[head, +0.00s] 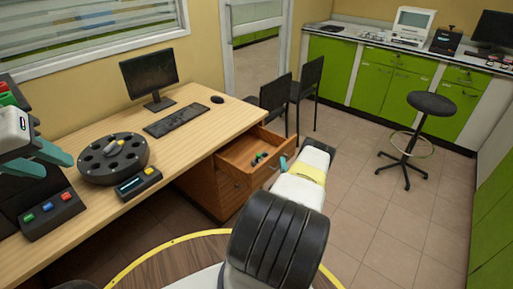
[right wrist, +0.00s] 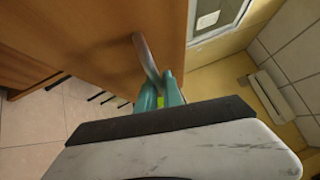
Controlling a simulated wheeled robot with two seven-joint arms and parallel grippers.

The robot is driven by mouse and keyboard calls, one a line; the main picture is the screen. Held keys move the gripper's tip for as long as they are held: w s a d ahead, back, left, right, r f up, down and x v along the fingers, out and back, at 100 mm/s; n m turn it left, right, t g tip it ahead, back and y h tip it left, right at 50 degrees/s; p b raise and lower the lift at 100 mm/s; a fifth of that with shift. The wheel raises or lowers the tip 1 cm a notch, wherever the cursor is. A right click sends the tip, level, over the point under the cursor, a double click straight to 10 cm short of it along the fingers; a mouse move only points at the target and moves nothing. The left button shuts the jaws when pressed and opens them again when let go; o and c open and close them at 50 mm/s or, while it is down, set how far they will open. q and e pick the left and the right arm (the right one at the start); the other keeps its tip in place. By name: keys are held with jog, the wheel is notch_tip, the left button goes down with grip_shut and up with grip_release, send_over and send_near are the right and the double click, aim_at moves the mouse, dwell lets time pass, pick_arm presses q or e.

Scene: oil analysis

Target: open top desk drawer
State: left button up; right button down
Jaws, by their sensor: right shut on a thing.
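The wooden desk's top drawer (head: 240,152) is pulled out in the head view, and several small dark and green items lie inside it. My right gripper (head: 284,164) is at the drawer's front. In the right wrist view, its teal fingers (right wrist: 159,93) are shut on the metal drawer handle (right wrist: 145,58), which stands out from the wooden drawer front (right wrist: 110,40). My left gripper (head: 58,163) is over the left end of the desk, its teal fingers apart and empty. My right arm hides part of the drawer front.
The desk top (head: 190,122) holds a monitor (head: 149,73), keyboard (head: 176,120), mouse (head: 217,99), round dark rotor (head: 113,157) and small button box (head: 139,184). Black chairs (head: 275,97) stand behind the drawer. A stool (head: 431,104) and open tiled floor (head: 385,215) lie to the right.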

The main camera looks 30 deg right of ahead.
jog(key=s+d, duration=0.2)
jog(key=s, duration=0.3)
jog(key=shift+s, duration=0.35)
jog(key=shift+f, duration=0.1)
jog(key=c, duration=1.8)
grip_release()
jog(key=v, duration=0.7)
jog(key=shift+s+a, duration=0.1)
jog(key=shift+s, duration=0.25)
